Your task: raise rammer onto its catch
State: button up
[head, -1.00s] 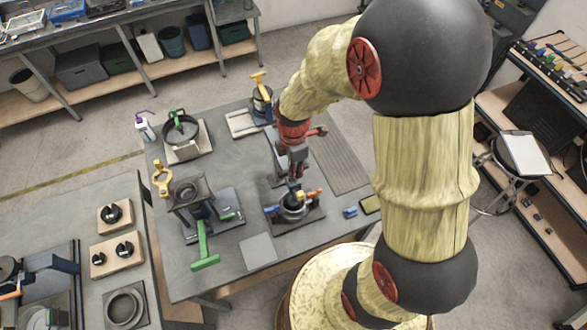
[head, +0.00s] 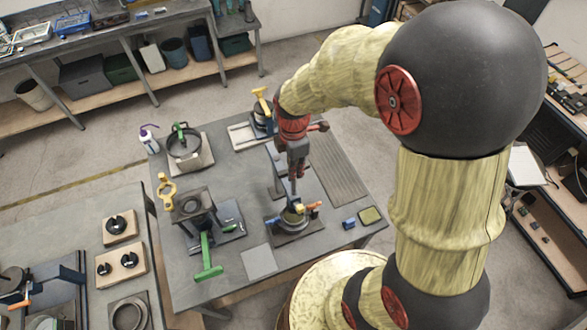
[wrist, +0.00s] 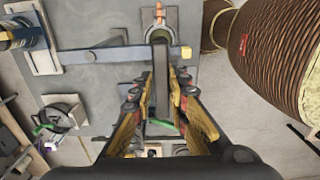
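My gripper (head: 296,188) points down over a round grey mould-like base (head: 290,225) on a dark plate, with blue, yellow and orange parts around it. The orange part (head: 314,206) is at its right. In the wrist view my gripper (wrist: 160,90) has its yellow-padded fingers apart. A dark upright bar (wrist: 160,70) appears between them, with gaps visible at its sides; I see no clear grip. A blue-grey lever (wrist: 100,54) runs crosswise beyond the fingertips, with a yellow spot at its right end. I cannot tell for certain which part is the rammer or where its catch is.
A pot with a green handle (head: 184,143) and a white bottle (head: 150,138) stand at the table's left. A press-like device with a green lever (head: 207,257) is left of the gripper. A yellow-handled device (head: 262,108) stands behind. A ribbed mat (head: 337,165) lies right.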

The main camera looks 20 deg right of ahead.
jog(key=o, duration=0.4)
jog(key=shift+s+r, duration=0.1)
notch_tip(320, 180, up, 12)
jog(key=shift+f, duration=0.1)
dwell(0.5)
dwell(0.7)
